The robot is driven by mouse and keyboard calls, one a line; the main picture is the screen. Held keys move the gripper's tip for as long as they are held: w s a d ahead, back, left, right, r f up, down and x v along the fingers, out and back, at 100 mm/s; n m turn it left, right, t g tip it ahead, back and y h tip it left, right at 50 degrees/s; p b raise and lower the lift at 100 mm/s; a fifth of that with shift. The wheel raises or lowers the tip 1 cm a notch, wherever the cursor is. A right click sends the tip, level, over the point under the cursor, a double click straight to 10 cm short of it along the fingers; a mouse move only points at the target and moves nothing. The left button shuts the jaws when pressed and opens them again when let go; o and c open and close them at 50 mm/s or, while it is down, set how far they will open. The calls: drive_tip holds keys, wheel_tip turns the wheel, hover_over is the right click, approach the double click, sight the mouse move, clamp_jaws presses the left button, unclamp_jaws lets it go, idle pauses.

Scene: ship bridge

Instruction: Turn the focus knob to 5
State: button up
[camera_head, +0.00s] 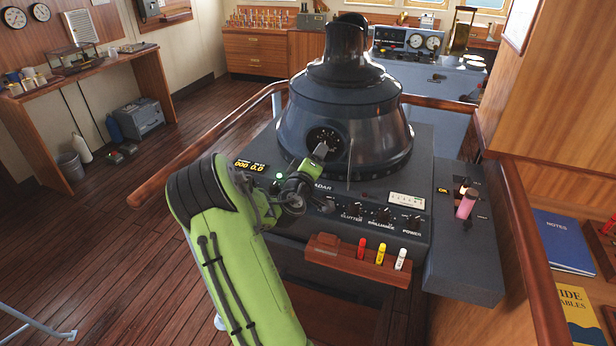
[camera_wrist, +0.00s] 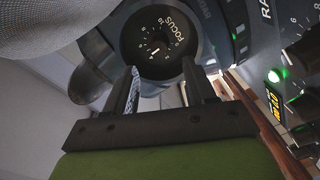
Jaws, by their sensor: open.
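The focus dial is a round black plate marked FOCUS with white numerals, on the dark radar housing. It faces the wrist view (camera_wrist: 160,36), turned on its side there. A small white pointer mark shows near its middle; the number it points to is too small to read surely. In the head view the dial (camera_head: 322,135) is partly covered by my gripper (camera_head: 320,153). In the wrist view my gripper (camera_wrist: 160,68) is open, with a finger at each side below the dial and nothing between them. I cannot tell whether the fingertips touch the knob.
The radar's lower panel has more knobs, such as CLUTTER (camera_head: 354,210) and POWER (camera_head: 413,221). A wooden pen holder (camera_head: 330,255) with several markers is in front. A lever (camera_head: 466,204) with a pink grip stands to the right. A wooden rail (camera_head: 215,140) runs around the console.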

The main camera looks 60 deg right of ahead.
drive_tip(key=s+a+b, duration=0.1)
drive_tip(key=a+b, duration=0.1)
drive_tip(key=a, duration=0.6)
drive_tip(key=shift+s, duration=0.3)
drive_tip(key=shift+a, duration=0.1)
